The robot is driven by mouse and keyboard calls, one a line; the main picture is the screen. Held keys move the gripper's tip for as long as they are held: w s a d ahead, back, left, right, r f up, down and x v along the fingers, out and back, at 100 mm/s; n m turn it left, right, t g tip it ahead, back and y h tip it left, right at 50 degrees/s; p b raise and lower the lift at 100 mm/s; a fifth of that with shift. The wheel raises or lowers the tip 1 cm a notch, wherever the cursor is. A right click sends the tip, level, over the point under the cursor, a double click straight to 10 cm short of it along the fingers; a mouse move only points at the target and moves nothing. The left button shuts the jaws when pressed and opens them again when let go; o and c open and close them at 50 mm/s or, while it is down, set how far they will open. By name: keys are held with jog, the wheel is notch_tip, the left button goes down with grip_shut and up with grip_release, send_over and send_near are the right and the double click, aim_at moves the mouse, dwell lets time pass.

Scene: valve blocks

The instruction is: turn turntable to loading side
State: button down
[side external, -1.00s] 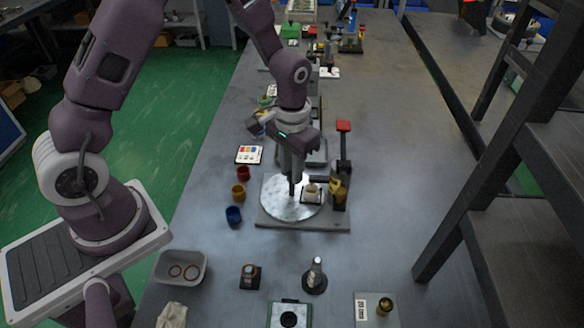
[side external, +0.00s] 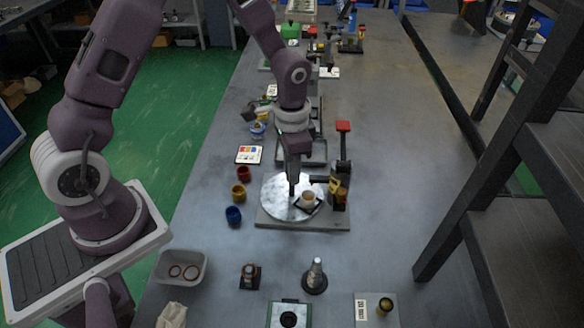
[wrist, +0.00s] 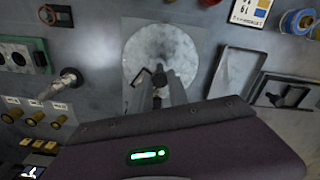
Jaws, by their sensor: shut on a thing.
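The turntable (side external: 272,207) is a round, mottled pale disc on a grey base plate (side external: 335,222). A dark square nest (side external: 306,207) holding a cream round part (side external: 308,197) sits on its right side. My gripper (side external: 293,193) points down over the middle of the disc, just left of the nest. In the wrist view the disc (wrist: 140,45) lies beyond my fingers (wrist: 160,82), which are shut on a small dark peg on the disc. The fingers largely hide the peg.
A black post with a yellow clamp (side external: 335,185) stands close to the disc's right edge. A red-topped lever (side external: 343,127) stands behind it. Red, yellow and blue cups (side external: 234,216) line the left side.

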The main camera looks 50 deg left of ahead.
jog(key=shift+m, duration=8.8)
jog(key=c, duration=1.3)
grip_release()
jog(key=shift+o, duration=0.2)
notch_tip(320, 180, up, 7)
jog(key=shift+r, duration=0.1)
